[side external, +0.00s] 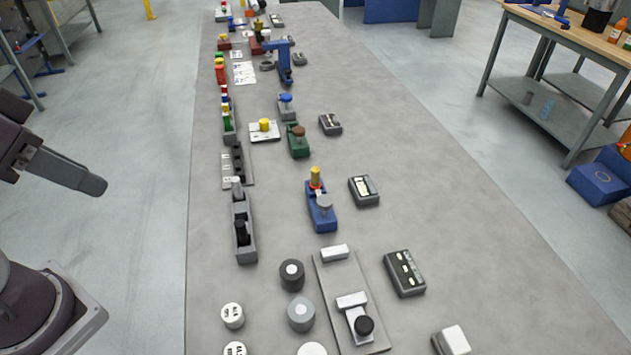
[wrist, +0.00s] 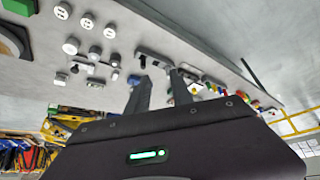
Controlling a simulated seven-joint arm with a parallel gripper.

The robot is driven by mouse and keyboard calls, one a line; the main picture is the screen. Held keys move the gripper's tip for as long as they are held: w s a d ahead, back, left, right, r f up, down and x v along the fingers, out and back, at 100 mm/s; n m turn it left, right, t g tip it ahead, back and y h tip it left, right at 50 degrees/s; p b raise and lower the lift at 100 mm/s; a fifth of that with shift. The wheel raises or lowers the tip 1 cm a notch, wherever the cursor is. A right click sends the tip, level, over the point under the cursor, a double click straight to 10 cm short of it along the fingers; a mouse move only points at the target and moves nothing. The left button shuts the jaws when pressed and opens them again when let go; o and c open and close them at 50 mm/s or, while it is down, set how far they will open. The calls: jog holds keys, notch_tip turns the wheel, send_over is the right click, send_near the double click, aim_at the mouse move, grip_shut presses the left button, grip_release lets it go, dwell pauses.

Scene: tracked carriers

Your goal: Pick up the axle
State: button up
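I cannot tell for certain which part is the axle. A long grey holder (side external: 247,254) on the table has a light grey cylinder (side external: 237,187) upright at its far end and a black cylinder (side external: 241,232) at its near end. A blue carrier (side external: 322,217) beside it bears a yellow and red stack (side external: 316,178) and a grey round part (side external: 324,204). In the wrist view my gripper (wrist: 160,80) shows two separated fingers with nothing between them. It is well away from the tabletop parts. In the side view part of my arm shows at the left edge, off the table.
The long grey table (side external: 470,260) has free room along its right side. Grey and white round parts (side external: 301,314) and a grey plate (side external: 332,290) stand in front. A blue upright fixture (side external: 284,62) stands farther back. A wooden-topped bench (side external: 570,35) is at right.

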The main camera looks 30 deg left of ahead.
jog(key=shift+o, duration=1.1)
